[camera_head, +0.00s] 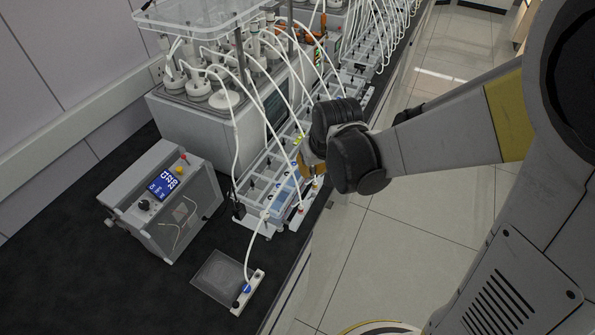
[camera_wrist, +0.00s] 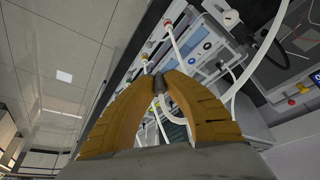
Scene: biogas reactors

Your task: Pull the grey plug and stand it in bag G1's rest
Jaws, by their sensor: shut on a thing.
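My gripper (camera_head: 313,168) is at the right side of the tube unit (camera_head: 268,182). In the wrist view its two ochre fingers (camera_wrist: 164,80) come together on a small grey plug (camera_wrist: 160,84). A white hose loops below the fingertips. The head view does not show whether the plug is seated or free; the fingers hide it there. A clear flat bag (camera_head: 216,276) lies on the dark bench at the front. A white strip (camera_head: 256,286) with a blue plug (camera_head: 247,288) is at its right edge. I cannot read any bag label.
A control box (camera_head: 165,203) with a blue display stands left of the tube unit. A bath (camera_head: 205,115) with several bottles and many white hoses stands behind. Bare black bench (camera_head: 100,290) lies at the front left; the bench edge is close to my gripper.

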